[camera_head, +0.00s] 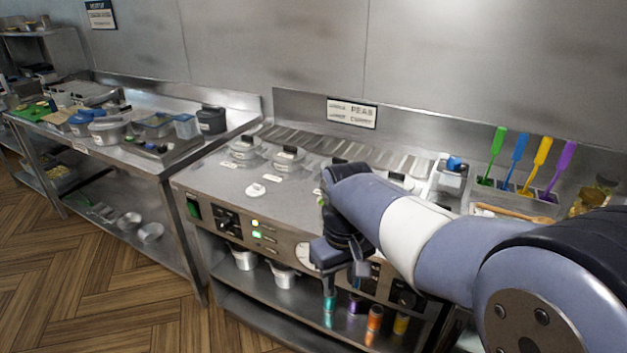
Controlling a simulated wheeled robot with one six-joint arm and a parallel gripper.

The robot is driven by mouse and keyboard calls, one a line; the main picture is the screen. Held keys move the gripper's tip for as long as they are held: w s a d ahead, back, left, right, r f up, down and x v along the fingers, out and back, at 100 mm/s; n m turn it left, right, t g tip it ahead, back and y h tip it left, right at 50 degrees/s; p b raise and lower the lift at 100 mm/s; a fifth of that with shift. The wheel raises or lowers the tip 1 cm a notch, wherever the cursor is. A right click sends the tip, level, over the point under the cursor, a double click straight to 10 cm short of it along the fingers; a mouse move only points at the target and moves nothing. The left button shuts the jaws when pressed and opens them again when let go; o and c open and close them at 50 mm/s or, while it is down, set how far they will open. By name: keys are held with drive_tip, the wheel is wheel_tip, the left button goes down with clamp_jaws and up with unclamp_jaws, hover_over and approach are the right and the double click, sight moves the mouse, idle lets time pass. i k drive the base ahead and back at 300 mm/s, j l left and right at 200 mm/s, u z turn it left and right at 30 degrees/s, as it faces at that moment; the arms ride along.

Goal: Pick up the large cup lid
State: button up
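A small white round lid with a raised middle (256,190) lies on the steel range top, left of my arm. Lidded round pots (244,150) and (288,160) sit sunk in the range top behind it. I cannot tell from this view which of these is the large cup lid. My gripper (345,280) hangs in front of the range's control panel, to the right of and lower in the picture than the white lid. Its fingers look apart with nothing between them. My arm hides part of the range top and panel.
The range (220,178) has knobs and a lit green switch on its front. Metal pots (243,260) and coloured bottles (374,318) stand on the shelf below. Coloured-handled utensils (541,152) stand at the right. A crowded table (100,152) stands left. The floor in front is clear.

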sight(256, 191)
drive_tip(key=i+j+z, duration=0.2)
drive_tip(key=j+z, duration=0.15)
drive_tip(key=i+j+z, duration=0.15)
drive_tip(key=j+z, duration=0.2)
drive_tip(key=j, duration=0.25)
drive_tip(key=i+j+z, duration=0.1)
drive_tip(key=j+z, duration=0.25)
drive_tip(key=j, duration=0.15)
drive_tip(key=j+z, duration=0.3)
drive_tip(key=j, duration=1.75)
drive_tip(key=z, duration=0.05)
